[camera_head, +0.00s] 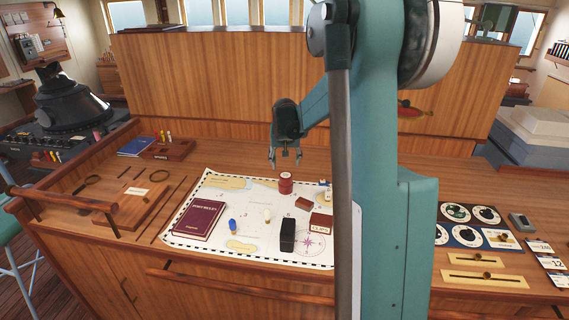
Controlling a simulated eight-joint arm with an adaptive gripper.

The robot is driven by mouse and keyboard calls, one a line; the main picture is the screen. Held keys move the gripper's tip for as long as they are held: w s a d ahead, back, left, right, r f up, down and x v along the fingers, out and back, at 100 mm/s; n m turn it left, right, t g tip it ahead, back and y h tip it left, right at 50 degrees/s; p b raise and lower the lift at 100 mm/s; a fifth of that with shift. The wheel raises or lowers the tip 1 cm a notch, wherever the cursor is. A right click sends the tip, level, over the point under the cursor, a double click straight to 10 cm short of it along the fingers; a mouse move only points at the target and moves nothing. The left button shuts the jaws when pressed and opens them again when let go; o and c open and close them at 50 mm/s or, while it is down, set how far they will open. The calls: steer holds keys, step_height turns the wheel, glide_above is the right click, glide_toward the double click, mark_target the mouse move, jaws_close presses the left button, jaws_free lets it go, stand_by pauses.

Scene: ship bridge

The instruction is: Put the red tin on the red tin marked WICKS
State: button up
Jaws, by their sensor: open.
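A round red tin (286,183) stands upright on the chart (205,232), with a pale mark low on its side too small to read. I cannot tell whether it is one tin or two stacked. A dark red box (321,221) with a pale label stands nearer the front right of the chart; its lettering is also unreadable. My gripper (285,161) points down, open and empty, just above the round red tin in the picture and apart from it. I see no legible WICKS marking.
Around the tins are a small red-brown block (304,204), a black box (288,235), a pale piece (267,215), a blue piece (232,226) and a dark red book (199,220). My arm column hides the chart's right side.

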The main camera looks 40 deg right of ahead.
steer(key=s+a+r+n+t, duration=0.1)
steer(key=s+a+r, duration=0.35)
steer(key=a, duration=0.35)
steer(key=s+a+r+n+y, duration=0.1)
steer(key=s+a+r, duration=0.2)
steer(key=s+a, duration=0.35)
steer(key=s+a+r+n+t, duration=0.1)
steer(key=s+a+r, duration=0.3)
steer(key=a, duration=0.4)
steer(key=s+a+f+n+y, duration=0.1)
steer(key=s+a+f+n, duration=0.1)
steer(key=s+a, duration=0.6)
steer(key=s+a+f+n+t, duration=0.1)
steer(key=s+a+n, duration=0.1)
steer(key=s+a, duration=0.7)
steer(key=s, duration=0.7)
steer(key=shift+a+f+y, duration=0.15)
steer(key=shift+f+y, duration=0.2)
steer(key=shift+y, duration=0.05)
step_height(320, 180, down, 22)
steer(key=b, duration=2.2)
